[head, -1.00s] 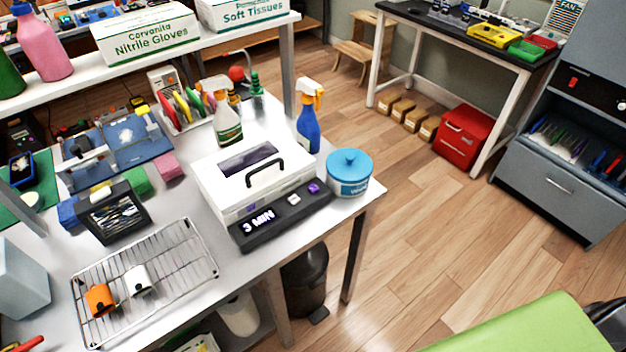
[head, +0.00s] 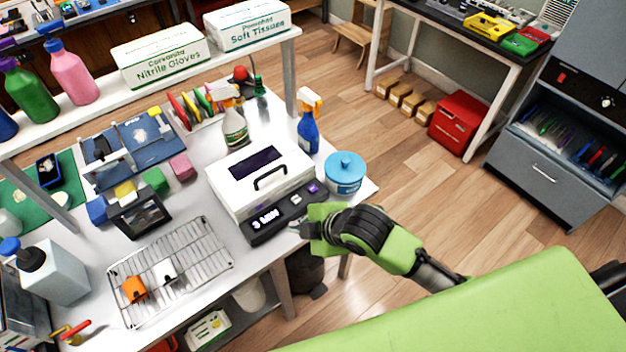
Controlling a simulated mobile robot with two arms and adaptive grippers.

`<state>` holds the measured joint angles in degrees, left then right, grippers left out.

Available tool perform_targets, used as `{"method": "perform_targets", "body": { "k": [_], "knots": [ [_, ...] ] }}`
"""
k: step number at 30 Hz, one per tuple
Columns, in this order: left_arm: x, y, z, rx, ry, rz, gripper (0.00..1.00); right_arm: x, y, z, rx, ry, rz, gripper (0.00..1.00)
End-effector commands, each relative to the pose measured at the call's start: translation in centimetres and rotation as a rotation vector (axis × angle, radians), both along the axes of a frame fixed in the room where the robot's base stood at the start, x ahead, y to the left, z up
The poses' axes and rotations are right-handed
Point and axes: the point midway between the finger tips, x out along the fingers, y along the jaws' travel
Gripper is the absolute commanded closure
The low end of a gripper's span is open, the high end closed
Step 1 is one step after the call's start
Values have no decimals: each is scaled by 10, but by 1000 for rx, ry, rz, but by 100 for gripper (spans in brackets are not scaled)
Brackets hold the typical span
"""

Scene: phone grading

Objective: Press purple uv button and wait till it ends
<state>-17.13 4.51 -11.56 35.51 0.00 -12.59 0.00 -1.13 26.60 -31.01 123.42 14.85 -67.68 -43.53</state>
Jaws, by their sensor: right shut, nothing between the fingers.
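The white UV box (head: 236,185) stands on the table with its lid down and a black handle on top. Its dark front panel (head: 262,228) has a lit display that seems to read "3" and a word too blurred to read. The purple button (head: 313,188) is at the panel's right end, with a pale button (head: 295,199) to its left. My right gripper (head: 297,229) is shut and empty, just in front of the panel's right half, below and left of the purple button. I cannot tell whether it touches the panel. My left gripper is out of view.
A blue lidded tub (head: 345,172) stands right of the box, close to the purple button. A blue spray bottle (head: 308,130) and a green-labelled one (head: 235,128) stand behind. A wire rack (head: 205,250) with an orange and a white item lies at front left.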

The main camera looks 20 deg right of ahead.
Motion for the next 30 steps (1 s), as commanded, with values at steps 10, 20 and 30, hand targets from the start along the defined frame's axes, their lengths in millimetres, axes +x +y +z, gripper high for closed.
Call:
{"method": "perform_targets", "body": {
  "k": [10,20,30],
  "knots": [
    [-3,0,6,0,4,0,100,82,-20,40,-485,-368,688,100],
    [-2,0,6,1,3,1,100,134,-82,56,-776,-503,942,100],
    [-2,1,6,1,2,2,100,136,-85,57,-790,-511,955,100]
  ]
}}
